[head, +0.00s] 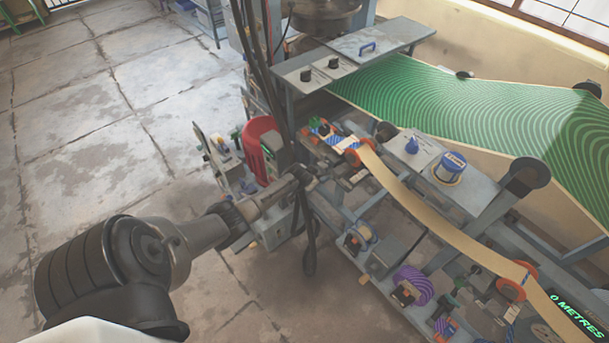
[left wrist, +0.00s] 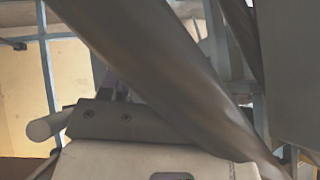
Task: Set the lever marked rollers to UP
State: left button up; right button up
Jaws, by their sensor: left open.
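No lever can be read as marked rollers; the labels in view are too small. Two black knobs sit beside small white labels on a grey upper panel (head: 291,71); one is the near knob (head: 305,75), the other the far knob (head: 333,62). My left gripper (head: 314,180) is open and empty, by the press's near side, below the upper panel and left of the blue knob. Dark hanging cables partly hide it. In the left wrist view a dark strip crosses in front. My right gripper is out of view.
Black cables (head: 262,60) hang close to my left gripper. A red cylinder (head: 262,147) stands left of it. A tan web (head: 430,225) runs over orange rollers to the right; green patterned sheet (head: 450,105) lies behind. Floor at left is clear.

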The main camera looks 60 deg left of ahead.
pick_arm(q)
jog(key=p+v, duration=0.4)
jog(key=v, duration=0.7)
jog(key=shift+s+d+r, duration=0.2)
jog(key=shift+s+r, duration=0.05)
dwell(0.3)
jog(key=s+d+r+m+h, duration=0.1)
jog(key=s+d+r, duration=0.1)
jog(key=d+r, duration=0.45)
jog(key=s+d+r+m, duration=0.2)
jog(key=d+r, duration=0.1)
jog(key=d, duration=0.6)
jog(key=s+d+r+m+h, duration=0.1)
jog(key=d+r, duration=0.3)
jog(key=d, duration=0.3)
jog(key=s+d+r+m+h, duration=0.1)
jog(key=s+d+r+h, duration=0.1)
jog(key=s+d, duration=0.6)
jog(key=s+d+f+g, duration=0.35)
jog(key=s+d, duration=0.25)
jog(key=s, duration=0.3)
jog(key=w+p+v, duration=0.2)
jog(key=p+v, duration=0.8)
jog(key=p, duration=0.1)
jog(key=w+a+r+p+v, duration=0.1)
jog(key=w+p+v, duration=0.2)
jog(key=p+v, duration=0.8)
jog(key=shift+w+a+r+t+h+p, duration=0.3)
jog(key=shift+w+a+t+h+p, duration=0.1)
jog(key=shift+t+p, duration=0.1)
